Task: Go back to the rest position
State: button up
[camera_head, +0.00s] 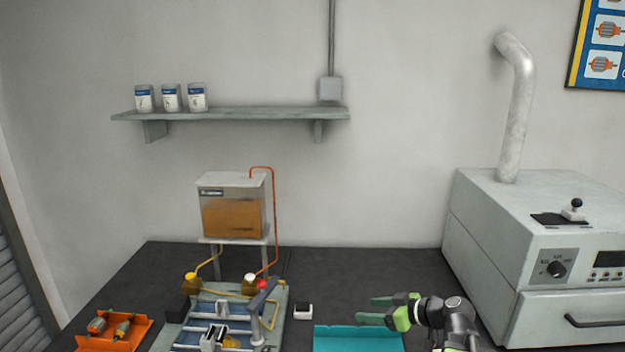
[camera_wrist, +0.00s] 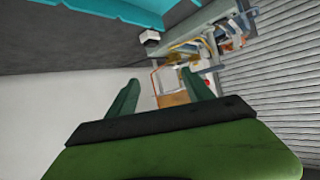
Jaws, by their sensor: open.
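My gripper (camera_head: 365,309) has green fingers and is at the lower right of the head view, above the back part of a teal tray (camera_head: 345,341). Its two fingers are apart with nothing between them, and they point left. In the wrist view my gripper (camera_wrist: 163,92) shows two dark green fingers spread apart, with the tank on its stand beyond them. The teal tray (camera_wrist: 135,12) also shows along the top of the wrist view. The lower part of my arm is cut off by the bottom edge of the head view.
A winding fixture (camera_head: 215,318) stands left of the tray. An orange tray (camera_head: 140,330) with armatures is at far left. A tank (camera_head: 234,210) stands behind the fixture. A large oven (camera_head: 530,240) stands on the right.

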jog(key=s+a+f+g+h, duration=0.1)
jog(key=s+a+f+g, duration=0.15)
jog(key=a, duration=0.25)
jog(key=s+a+f+g, duration=0.1)
jog(key=a+f+g, duration=0.15)
jog(key=a, duration=0.25)
jog(key=s+f+m+h, duration=0.1)
jog(key=s+f+h, duration=0.1)
jog(key=s+d+f+m+g+h, duration=0.1)
jog(key=s+f, duration=0.1)
jog(key=s+f+m+g+h, duration=0.1)
jog(key=f+h, duration=0.1)
jog(key=f, duration=0.1)
jog(key=shift+s+d+h, duration=0.3)
jog(key=shift+s+d, duration=0.05)
jog(key=shift+s, duration=0.05)
jog(key=s+d+m+g+h, duration=0.1)
jog(key=s+d+m+h, duration=0.1)
jog(key=d+m, duration=0.4)
jog(key=shift+s+d+f+h, duration=0.15)
jog(key=shift+s+f+h, duration=0.05)
jog(key=shift+f+h, duration=0.2)
